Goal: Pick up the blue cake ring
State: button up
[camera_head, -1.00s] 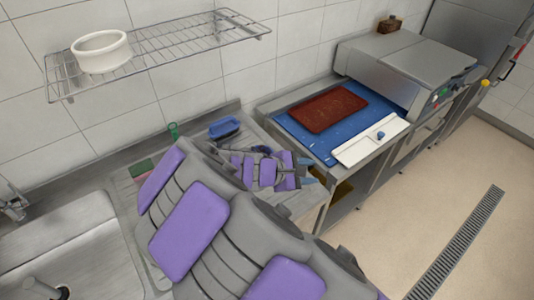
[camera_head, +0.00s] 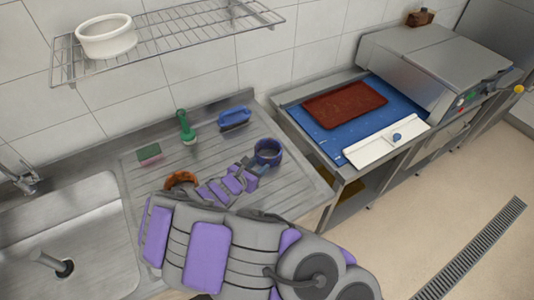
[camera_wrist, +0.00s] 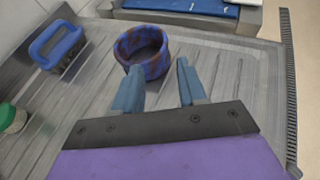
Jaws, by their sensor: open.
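The blue cake ring (camera_head: 268,153) stands on the ridged steel drainboard near its right edge. In the wrist view the ring (camera_wrist: 142,62) is blue with reddish-brown patches, its open top facing up. My gripper (camera_head: 261,168) is low over the drainboard, just on the near side of the ring. In the wrist view my gripper (camera_wrist: 158,70) is open, with nothing between its fingers. The ring lies just beyond the left fingertip, left of the middle of the gap; I cannot tell whether that finger touches it.
An orange ring (camera_head: 182,179) lies left of my gripper. A blue-handled brush (camera_head: 235,118), a green brush (camera_head: 187,128) and a sponge (camera_head: 149,153) line the back. The sink (camera_head: 75,235) is left. A wire shelf (camera_head: 190,33) with a white bowl (camera_head: 106,38) hangs above.

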jog(key=x, duration=0.3)
jog(key=b+x, duration=0.1)
jog(key=x, duration=0.3)
jog(key=shift+d, duration=0.3)
jog(key=shift+w+f, duration=0.2)
jog(key=shift+w, duration=0.35)
jog(key=x, duration=0.2)
jog(key=b+x, duration=0.1)
jog(key=x, duration=0.2)
jog(key=shift+d+f, duration=0.1)
jog(key=shift+d, duration=0.3)
jog(key=shift+s, duration=0.1)
jog(key=shift+a, duration=0.15)
jog(key=shift+a, duration=0.15)
jog(key=c, duration=0.3)
jog(key=shift+d, duration=0.25)
grip_shut()
